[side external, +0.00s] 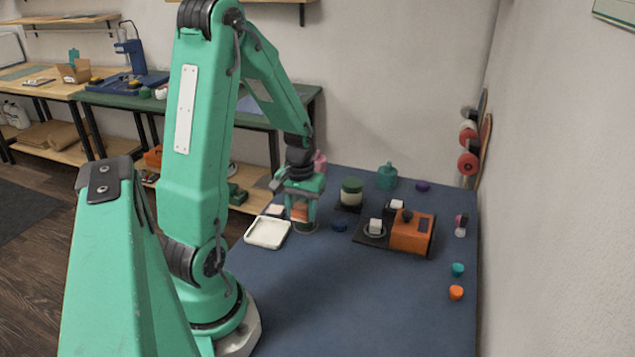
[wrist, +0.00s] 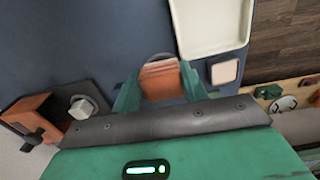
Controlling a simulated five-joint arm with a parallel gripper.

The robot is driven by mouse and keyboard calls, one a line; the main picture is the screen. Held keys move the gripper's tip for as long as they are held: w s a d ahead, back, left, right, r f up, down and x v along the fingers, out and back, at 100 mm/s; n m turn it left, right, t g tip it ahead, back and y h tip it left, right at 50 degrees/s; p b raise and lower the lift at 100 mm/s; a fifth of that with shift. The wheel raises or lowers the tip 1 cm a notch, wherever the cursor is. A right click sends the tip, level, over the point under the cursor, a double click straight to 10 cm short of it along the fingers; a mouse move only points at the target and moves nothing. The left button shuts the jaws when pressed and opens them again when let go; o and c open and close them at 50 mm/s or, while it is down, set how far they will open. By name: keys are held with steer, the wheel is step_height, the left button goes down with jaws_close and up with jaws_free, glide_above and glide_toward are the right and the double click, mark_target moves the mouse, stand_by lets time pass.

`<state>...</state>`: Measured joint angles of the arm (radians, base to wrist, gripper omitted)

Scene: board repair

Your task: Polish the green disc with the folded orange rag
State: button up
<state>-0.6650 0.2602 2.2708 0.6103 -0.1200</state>
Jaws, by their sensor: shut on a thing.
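My gripper (side external: 303,208) is shut on the folded orange rag (wrist: 160,80), which sits between its two green fingers in the wrist view. The rag also shows in the side view (side external: 299,212), low over the blue table.
A cream tray (side external: 267,233) and a small pale block (side external: 274,209) are close on the left. The table's front is clear.

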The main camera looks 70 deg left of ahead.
steer(key=shift+f, duration=1.15)
steer(key=shift+w+a+r, duration=0.2)
steer(key=shift+w+a, duration=0.15)
steer(key=shift+c, duration=0.4)
steer(key=shift+w+a+f, duration=0.15)
steer(key=shift+w+a, duration=0.95)
steer(key=shift+s+d, duration=0.3)
steer(key=shift+s, duration=0.05)
steer(key=shift+s+d, duration=1)
steer(key=shift+d, duration=0.05)
steer(key=shift+s+d, duration=0.1)
steer(key=shift+r, duration=4.1)
